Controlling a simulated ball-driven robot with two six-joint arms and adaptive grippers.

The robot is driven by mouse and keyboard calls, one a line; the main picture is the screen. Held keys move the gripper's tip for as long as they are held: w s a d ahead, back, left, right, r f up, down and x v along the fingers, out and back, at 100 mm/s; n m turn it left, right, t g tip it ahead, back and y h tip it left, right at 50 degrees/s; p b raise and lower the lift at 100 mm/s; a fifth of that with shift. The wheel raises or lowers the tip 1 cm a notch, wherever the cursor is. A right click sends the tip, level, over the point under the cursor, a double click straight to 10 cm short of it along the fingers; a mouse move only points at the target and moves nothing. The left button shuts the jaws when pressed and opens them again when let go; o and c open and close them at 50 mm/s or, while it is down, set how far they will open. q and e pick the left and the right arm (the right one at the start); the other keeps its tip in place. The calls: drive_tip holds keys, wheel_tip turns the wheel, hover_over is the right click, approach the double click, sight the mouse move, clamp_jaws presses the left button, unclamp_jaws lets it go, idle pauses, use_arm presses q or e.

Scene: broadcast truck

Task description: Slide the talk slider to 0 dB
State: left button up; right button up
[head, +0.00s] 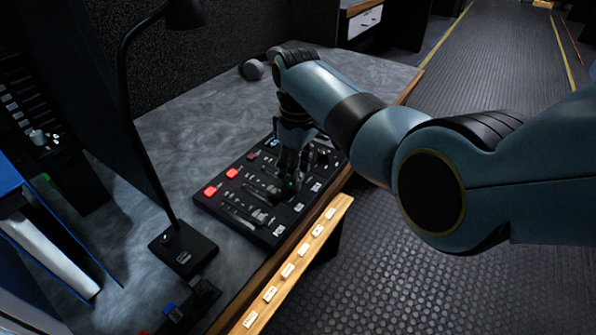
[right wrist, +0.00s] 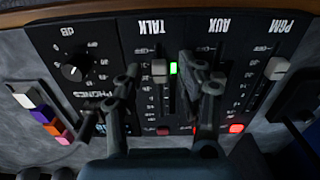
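The black mixer (head: 262,233) lies on the grey desk, and my right gripper (head: 290,182) reaches down over it. In the right wrist view the panel is upside down. The talk slider's grey cap (right wrist: 160,71) sits near the TALK-label end of its slot, with a lit green light (right wrist: 173,68) beside it. My right gripper (right wrist: 165,88) is open, one finger on each side of the talk slider. Visible gaps separate the cap from the fingers, and I see no contact. The right finger partly hides the AUX strip. My left gripper is not in view.
The PGM slider cap (right wrist: 276,68) and a PHONES knob (right wrist: 75,68) flank the talk strip. A lamp base (head: 183,251) stands left of the mixer. A wooden desk edge with labels (head: 288,270) runs along the front. Grey headphones (head: 252,69) lie behind.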

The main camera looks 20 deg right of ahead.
clamp_jaws()
idle(0.3)
